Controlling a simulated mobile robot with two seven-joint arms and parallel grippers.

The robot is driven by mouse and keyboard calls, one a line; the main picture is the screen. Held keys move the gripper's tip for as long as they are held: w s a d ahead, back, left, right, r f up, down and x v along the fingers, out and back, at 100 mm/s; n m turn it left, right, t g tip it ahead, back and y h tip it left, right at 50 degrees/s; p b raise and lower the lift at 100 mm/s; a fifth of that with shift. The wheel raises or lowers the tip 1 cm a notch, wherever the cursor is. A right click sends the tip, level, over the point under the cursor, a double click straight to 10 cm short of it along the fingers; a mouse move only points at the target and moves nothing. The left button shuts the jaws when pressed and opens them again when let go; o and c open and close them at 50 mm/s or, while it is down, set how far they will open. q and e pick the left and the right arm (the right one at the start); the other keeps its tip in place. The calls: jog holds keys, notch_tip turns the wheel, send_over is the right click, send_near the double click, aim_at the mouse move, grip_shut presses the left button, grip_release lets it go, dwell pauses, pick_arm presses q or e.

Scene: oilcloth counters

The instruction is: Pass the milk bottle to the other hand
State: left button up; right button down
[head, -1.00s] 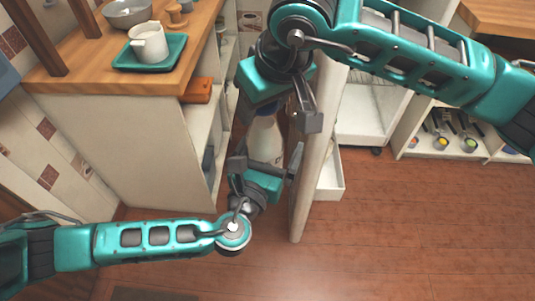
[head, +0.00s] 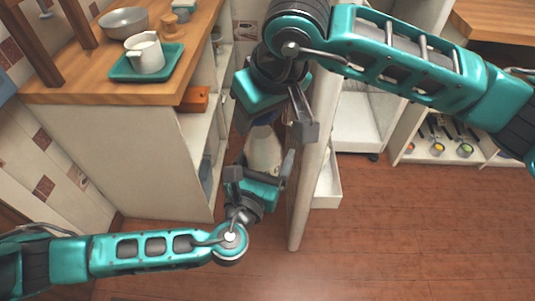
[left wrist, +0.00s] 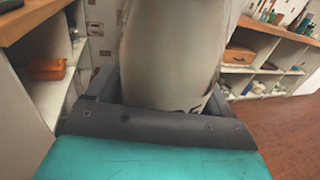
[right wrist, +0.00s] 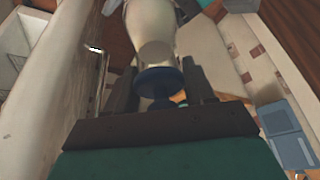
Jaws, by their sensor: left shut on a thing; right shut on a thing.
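The milk bottle (head: 264,150) is pale with a blue cap, held in the gap between the counter and a pale upright panel. My right gripper (head: 272,121) reaches it from above and is shut on its cap end. The right wrist view shows the blue cap (right wrist: 158,82) between the fingers, with the pale body beyond. My left gripper (head: 260,168) is shut on the bottle's body from the near, lower side. The body fills the middle of the left wrist view (left wrist: 170,50). The fingers hide parts of the bottle, and its base is not clearly seen.
The pale upright panel (head: 309,175) stands close to the right of both grippers. The wooden counter (head: 60,90) on the left carries a teal tray (head: 120,71) with a white jug (head: 145,52), and a grey bowl (head: 123,22). Open floor (head: 420,220) lies at right.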

pick_arm(q)
jog(key=shift+s+d+r+h, duration=0.2)
jog(key=shift+d+h, duration=0.1)
jog(key=shift+d, duration=0.1)
jog(key=shift+c, duration=1.4)
pick_arm(e)
jog(key=shift+a+r, duration=0.2)
pick_arm(q)
jog(key=shift+r, duration=0.15)
pick_arm(e)
jog(key=c, duration=0.7)
grip_release()
pick_arm(q)
jog(key=shift+w, duration=0.1)
pick_arm(e)
jog(key=shift+o, duration=0.7)
pick_arm(q)
jog(key=shift+a, duration=0.1)
grip_shut()
pick_arm(e)
jog(key=shift+o, duration=0.7)
pick_arm(q)
jog(key=shift+a, duration=0.1)
pick_arm(e)
jog(key=shift+o, duration=0.6)
jog(key=shift+d+f, duration=0.1)
